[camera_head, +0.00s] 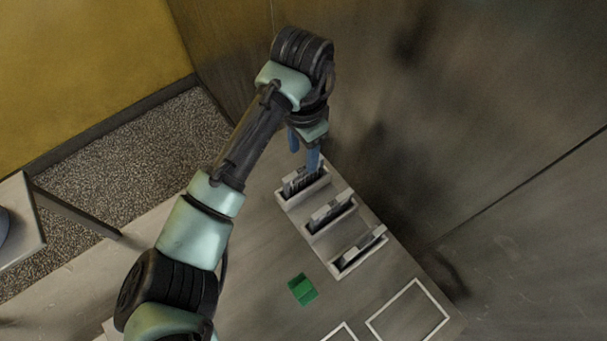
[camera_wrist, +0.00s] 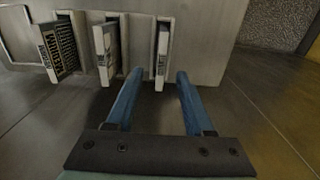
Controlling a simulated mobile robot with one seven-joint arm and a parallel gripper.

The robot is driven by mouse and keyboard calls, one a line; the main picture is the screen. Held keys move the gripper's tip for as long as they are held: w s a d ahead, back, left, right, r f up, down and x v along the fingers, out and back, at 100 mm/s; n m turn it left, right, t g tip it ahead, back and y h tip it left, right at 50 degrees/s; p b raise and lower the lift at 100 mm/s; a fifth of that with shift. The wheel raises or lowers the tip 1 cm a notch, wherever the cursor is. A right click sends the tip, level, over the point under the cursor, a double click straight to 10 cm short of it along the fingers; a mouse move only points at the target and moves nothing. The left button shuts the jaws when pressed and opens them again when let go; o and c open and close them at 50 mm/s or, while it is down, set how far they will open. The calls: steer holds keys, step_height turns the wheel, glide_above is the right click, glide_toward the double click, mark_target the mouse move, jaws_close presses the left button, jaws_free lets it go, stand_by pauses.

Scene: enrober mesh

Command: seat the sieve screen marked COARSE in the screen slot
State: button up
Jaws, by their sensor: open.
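A pale rack (camera_head: 318,236) holds three upright screens in a row, each in its own slot. In the head view these are the far screen (camera_head: 301,181), the middle screen (camera_head: 332,211) and the near screen (camera_head: 362,245). The wrist view shows a left screen (camera_wrist: 58,50) with dark mesh and lettering, a middle screen (camera_wrist: 107,52) and a right screen (camera_wrist: 162,50). I cannot read which is COARSE. My gripper (camera_wrist: 158,76) has blue fingers, open and empty, with the right screen between and just ahead of the tips. In the head view my gripper (camera_head: 305,152) is at the far screen.
A small green block (camera_head: 302,289) lies on the metal table (camera_head: 262,270) near the rack. A white square outline (camera_head: 408,310) and part of another (camera_head: 340,333) are at the near end. A metal wall (camera_head: 440,130) stands close behind the rack. I cannot identify the screen slot.

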mark_target(304, 168)
steer(key=shift+w+d+f+p, duration=0.1)
steer(key=shift+f+p, duration=0.35)
steer(key=shift+f, duration=1.1)
steer(key=shift+w+f+p, duration=0.1)
steer(key=shift+f+p, duration=0.3)
steer(key=shift+f, duration=1.1)
jaws_close()
